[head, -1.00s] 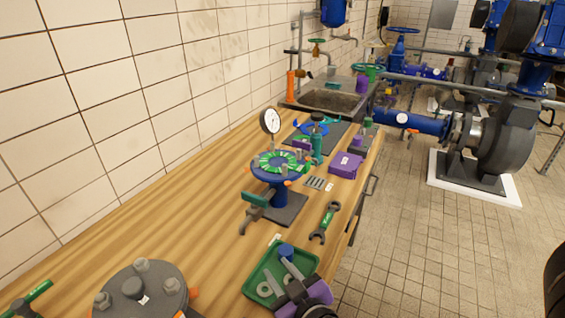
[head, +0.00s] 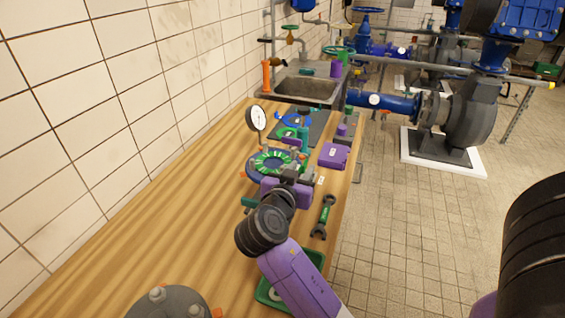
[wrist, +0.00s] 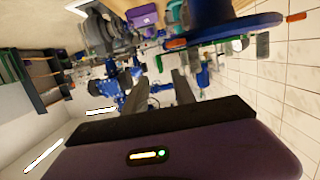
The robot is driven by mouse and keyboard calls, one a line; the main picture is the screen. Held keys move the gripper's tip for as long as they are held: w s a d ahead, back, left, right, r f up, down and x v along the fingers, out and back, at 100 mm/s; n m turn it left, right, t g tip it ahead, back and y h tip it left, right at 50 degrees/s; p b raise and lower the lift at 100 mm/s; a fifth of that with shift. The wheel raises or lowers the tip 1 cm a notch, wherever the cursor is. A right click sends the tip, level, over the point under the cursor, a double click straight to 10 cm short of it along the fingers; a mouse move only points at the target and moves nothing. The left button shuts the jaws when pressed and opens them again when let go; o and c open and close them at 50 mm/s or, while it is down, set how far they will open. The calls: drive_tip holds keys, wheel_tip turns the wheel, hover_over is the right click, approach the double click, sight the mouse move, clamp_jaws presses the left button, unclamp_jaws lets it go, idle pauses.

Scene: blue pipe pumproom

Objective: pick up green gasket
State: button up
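The green gasket (head: 272,163) is a ring with pale marks, lying on top of the blue flange stand (head: 252,172) on the wooden bench. My gripper (head: 305,163), with its purple body, is just right of and in front of the gasket in the head view and hides part of the stand. The wrist view is turned over. There my gripper's two dark fingers (wrist: 160,88) are apart with nothing between them. The blue flange (wrist: 230,27) is beyond them at the upper right, with a thin green edge of the gasket (wrist: 218,38) along it.
A pressure gauge (head: 256,118) stands behind the flange. A purple box (head: 333,155) and a green-handled wrench (head: 324,216) lie to the right. A green tray (head: 314,262) is partly under my arm. The bench (head: 150,225) is clear on the left.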

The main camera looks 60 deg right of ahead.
sight(303, 166)
drive_tip(key=shift+f+p+x, duration=0.15)
drive_tip(key=shift+p+x, duration=0.35)
drive_tip(key=shift+x, duration=0.8)
drive_tip(key=shift+f+p+x, duration=0.1)
drive_tip(key=shift+p+x, duration=0.35)
drive_tip(key=shift+x, duration=0.8)
drive_tip(key=shift+w, duration=0.15)
clamp_jaws()
